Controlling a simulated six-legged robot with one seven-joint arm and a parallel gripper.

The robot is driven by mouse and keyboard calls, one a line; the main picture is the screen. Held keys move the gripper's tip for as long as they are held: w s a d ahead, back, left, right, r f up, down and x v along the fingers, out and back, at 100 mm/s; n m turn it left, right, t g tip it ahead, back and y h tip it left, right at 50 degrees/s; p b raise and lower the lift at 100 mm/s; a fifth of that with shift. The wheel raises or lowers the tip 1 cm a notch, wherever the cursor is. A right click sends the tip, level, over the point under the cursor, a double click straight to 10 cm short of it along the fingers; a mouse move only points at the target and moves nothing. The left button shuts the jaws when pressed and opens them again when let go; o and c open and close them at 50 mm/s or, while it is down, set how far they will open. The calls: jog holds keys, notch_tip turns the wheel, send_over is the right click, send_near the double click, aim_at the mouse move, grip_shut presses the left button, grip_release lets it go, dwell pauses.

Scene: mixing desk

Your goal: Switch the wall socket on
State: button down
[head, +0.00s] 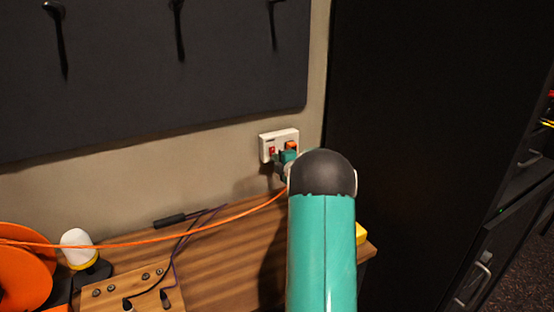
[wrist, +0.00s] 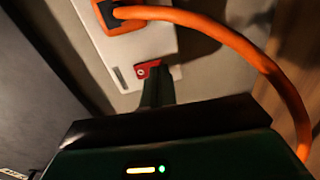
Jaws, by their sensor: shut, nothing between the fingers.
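The white wall socket (head: 265,149) is on the beige wall, just left of the dark cabinet. It also shows in the wrist view (wrist: 105,45). Its small red switch (head: 271,151) shows in the wrist view (wrist: 149,67) right at my fingertips. An orange plug (wrist: 125,22) with an orange cable sits in the socket. My gripper (wrist: 157,76) is shut and empty, its fingers pointing at the red switch and partly covering it. I cannot tell whether they touch it. In the head view my gripper (head: 284,160) is in front of the socket's lower edge, partly hidden by my arm.
A wooden desk (head: 225,245) runs below the socket, with an orange cable reel (head: 22,270), a white-topped lamp-like object (head: 76,246) and loose cables. The orange cable (head: 150,239) crosses over the desk to the socket. A tall black cabinet (head: 420,130) stands on the right.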

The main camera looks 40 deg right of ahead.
jog(key=shift+w+f, duration=0.1)
jog(key=shift+w, duration=0.25)
dwell(0.5)
jog(key=shift+s, duration=0.1)
